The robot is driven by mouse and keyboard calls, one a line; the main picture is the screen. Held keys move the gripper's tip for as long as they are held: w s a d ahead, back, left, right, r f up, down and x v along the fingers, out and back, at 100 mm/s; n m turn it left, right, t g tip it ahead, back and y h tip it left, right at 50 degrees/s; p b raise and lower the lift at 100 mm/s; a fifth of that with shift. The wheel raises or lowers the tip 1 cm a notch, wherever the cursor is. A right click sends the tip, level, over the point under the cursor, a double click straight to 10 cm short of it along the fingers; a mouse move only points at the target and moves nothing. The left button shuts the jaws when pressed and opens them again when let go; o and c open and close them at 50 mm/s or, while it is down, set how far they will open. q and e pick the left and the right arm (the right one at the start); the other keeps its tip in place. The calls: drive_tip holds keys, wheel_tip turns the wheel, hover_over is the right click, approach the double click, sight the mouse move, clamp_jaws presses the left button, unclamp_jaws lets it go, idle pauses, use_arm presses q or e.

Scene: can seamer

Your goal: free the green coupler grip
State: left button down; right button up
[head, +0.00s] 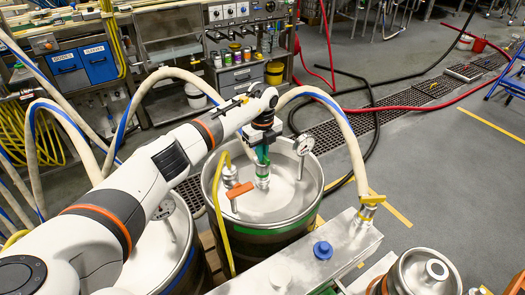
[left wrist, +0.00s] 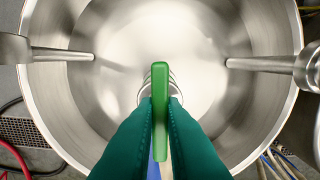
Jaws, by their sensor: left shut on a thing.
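The green coupler grip (left wrist: 160,110) stands upright in the middle of the left wrist view, a narrow bright green bar. My left gripper (left wrist: 160,125) has its two teal fingers against both sides of the grip and is shut on it. My right gripper is not in view.
Another fitting with an orange lever (head: 238,190) and a yellow hose stands left of the grip. A dial gauge on a stem (head: 303,145) stands to the right. A beige hose (head: 345,135) arches behind the drum. A steel box with a blue cap (head: 322,250) lies in front.

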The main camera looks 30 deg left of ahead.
use_arm(q)
drive_tip(key=n+p, duration=0.2)
drive_tip(key=n, duration=0.1)
drive_tip(key=n+p, duration=0.1)
drive_tip(key=shift+r, duration=0.25)
drive_tip(key=shift+f+n+p, duration=0.15)
drive_tip(key=shift+n+p, duration=1.4)
drive_tip(key=shift+n, duration=0.65)
drive_tip(key=c, duration=1.5)
unclamp_jaws()
wheel_tip(320, 180, up, 12)
drive_tip(key=shift+b, duration=0.35)
